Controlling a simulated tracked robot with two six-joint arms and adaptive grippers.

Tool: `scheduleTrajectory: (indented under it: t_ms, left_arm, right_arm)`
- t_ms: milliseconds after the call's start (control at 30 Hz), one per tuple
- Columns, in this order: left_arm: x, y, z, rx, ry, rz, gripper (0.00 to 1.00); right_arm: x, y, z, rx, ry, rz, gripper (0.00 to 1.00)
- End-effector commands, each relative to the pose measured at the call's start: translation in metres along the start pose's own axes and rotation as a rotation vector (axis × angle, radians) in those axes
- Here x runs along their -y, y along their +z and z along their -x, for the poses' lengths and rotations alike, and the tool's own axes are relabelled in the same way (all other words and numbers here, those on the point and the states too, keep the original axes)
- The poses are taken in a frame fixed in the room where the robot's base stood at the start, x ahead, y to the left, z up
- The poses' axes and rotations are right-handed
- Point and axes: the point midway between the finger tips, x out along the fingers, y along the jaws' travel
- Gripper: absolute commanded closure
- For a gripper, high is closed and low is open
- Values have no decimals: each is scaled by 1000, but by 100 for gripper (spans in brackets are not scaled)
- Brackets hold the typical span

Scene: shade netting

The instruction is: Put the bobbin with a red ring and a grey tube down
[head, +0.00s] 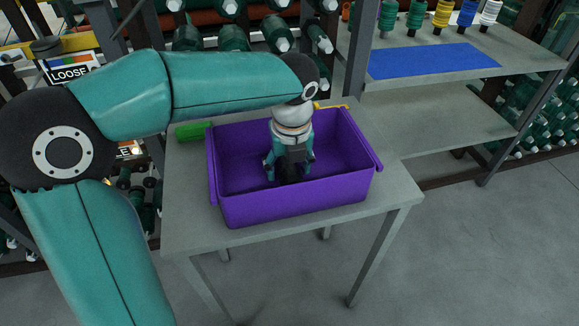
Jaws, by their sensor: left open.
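My left gripper (290,172) reaches down into a purple crate (295,212) on a grey table. Its fingers are apart, and their tips are low inside the crate. I cannot make out the bobbin with a red ring and a grey tube. The gripper and the crate's front wall hide part of the crate's floor, and the floor I can see looks bare. My right gripper is out of view.
The grey table (185,215) has a green object (193,131) behind the crate's left side. At right, a shelf holds a blue mat (432,61) and several bobbins, among them a yellow one (441,14). Racks of green bobbins stand behind. Floor at right is clear.

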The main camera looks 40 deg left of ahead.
Motion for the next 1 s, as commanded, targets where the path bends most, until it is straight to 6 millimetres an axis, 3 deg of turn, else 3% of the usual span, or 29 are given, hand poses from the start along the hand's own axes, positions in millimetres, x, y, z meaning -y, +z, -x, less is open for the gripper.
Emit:
scheduleTrajectory:
  t_ms: [600,767,1000]
  left_arm:
    - [1,0,106,2,-3,-1,35]
    - [0,0,118,1,-1,0,35]
    - [0,0,119,0,0,0,35]
  right_arm:
    - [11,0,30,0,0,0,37]
    - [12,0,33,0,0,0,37]
    - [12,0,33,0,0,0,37]
